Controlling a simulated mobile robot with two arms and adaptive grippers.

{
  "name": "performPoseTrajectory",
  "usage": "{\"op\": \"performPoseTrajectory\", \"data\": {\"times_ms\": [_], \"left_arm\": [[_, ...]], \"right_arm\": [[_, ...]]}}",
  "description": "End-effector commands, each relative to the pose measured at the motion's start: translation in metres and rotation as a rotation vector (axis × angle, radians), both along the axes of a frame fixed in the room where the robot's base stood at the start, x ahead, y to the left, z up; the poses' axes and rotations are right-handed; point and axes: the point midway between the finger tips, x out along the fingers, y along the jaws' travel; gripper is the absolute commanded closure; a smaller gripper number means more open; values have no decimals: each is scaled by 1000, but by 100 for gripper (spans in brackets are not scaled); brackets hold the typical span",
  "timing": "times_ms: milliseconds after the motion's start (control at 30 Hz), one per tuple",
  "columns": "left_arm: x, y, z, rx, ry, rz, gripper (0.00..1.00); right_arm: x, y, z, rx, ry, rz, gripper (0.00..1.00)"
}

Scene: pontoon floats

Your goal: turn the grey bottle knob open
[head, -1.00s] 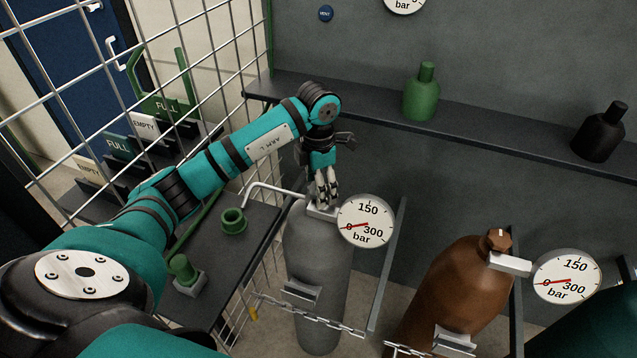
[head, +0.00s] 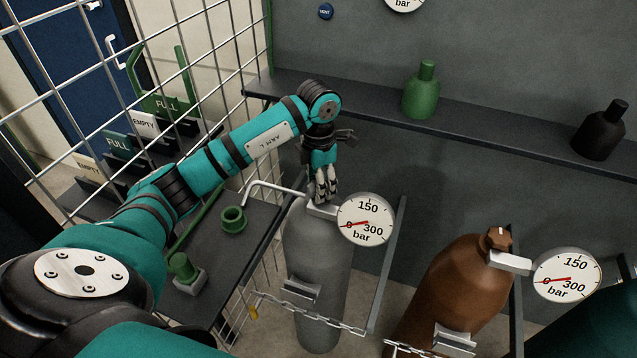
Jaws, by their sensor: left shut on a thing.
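The grey bottle (head: 318,262) stands upright behind a chain, left of the brown bottle. My left gripper (head: 321,197) points down onto the top of the grey bottle, with its fingers closed around the knob there. The fingers hide most of the knob, so its turn cannot be read. The round gauge (head: 365,219) beside the bottle's neck has a red needle pointing near 0. My right gripper is not in view.
The brown bottle (head: 455,287), with its knob (head: 496,241) and gauge (head: 567,276), stands to the right. A wire mesh (head: 205,60) rises on the left. A shelf (head: 480,122) behind carries a small green bottle (head: 421,92) and a black one (head: 600,134).

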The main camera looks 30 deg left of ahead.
Motion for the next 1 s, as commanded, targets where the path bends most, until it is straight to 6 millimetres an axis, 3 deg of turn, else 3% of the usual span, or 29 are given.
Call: {"op": "performPoseTrajectory", "data": {"times_ms": [1000], "left_arm": [[1, 0, 1, -2, -5, 894, 86]], "right_arm": [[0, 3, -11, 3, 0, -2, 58]]}}
